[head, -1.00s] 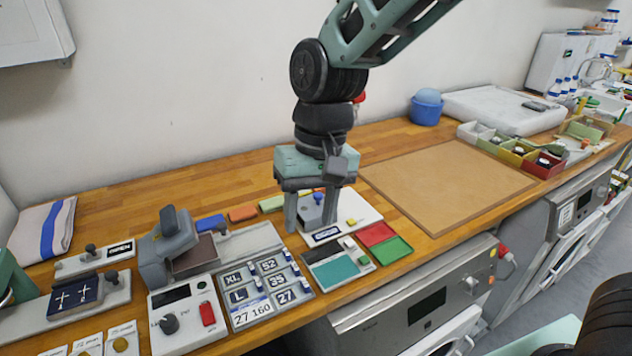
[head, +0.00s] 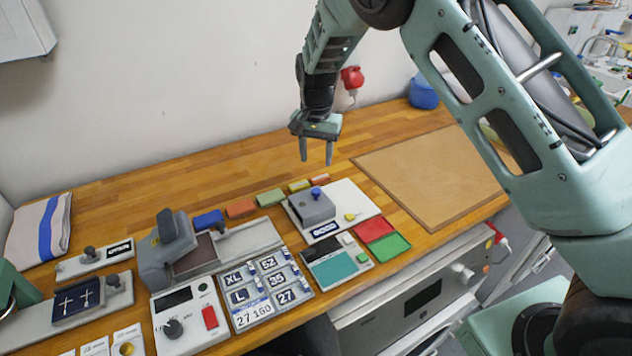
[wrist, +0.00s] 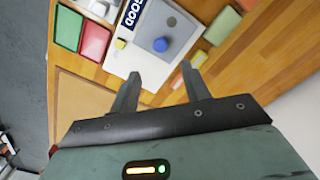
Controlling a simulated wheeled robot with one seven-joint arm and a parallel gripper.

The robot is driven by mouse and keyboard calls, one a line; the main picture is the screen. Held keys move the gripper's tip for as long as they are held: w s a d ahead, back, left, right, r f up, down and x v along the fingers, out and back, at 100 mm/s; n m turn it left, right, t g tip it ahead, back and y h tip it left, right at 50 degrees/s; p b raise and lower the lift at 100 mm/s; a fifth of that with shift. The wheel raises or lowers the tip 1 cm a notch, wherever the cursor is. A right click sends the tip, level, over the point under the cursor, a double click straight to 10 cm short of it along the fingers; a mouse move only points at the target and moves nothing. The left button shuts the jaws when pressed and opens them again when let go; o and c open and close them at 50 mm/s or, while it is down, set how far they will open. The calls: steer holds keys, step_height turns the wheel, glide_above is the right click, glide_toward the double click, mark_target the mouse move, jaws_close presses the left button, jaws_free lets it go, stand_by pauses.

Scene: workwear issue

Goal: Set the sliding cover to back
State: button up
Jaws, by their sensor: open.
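The sliding cover, a grey block (head: 311,208) with a blue knob (head: 316,192), sits on the left part of a white plate (head: 352,197) on the bench. A label lies along the plate's front edge and a yellow button (head: 350,217) sits to the cover's right. In the wrist view the cover (wrist: 168,29) and its blue knob (wrist: 160,44) show beyond my fingers. My gripper (head: 316,162) is open and empty, raised above and behind the cover, apart from it. Its fingers (wrist: 162,71) point down with nothing between them.
Red (head: 375,228) and green (head: 390,246) trays lie right of the plate. A teal panel (head: 335,268) lies in front. Orange (head: 241,208) and green (head: 270,197) blocks lie behind left. A tan board (head: 435,178) lies right; bare wood is behind.

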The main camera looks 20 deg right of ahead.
mark_target(316, 190)
step_height(316, 190, down, 11)
steer(key=p, duration=0.3)
steer(key=shift+r, duration=0.15)
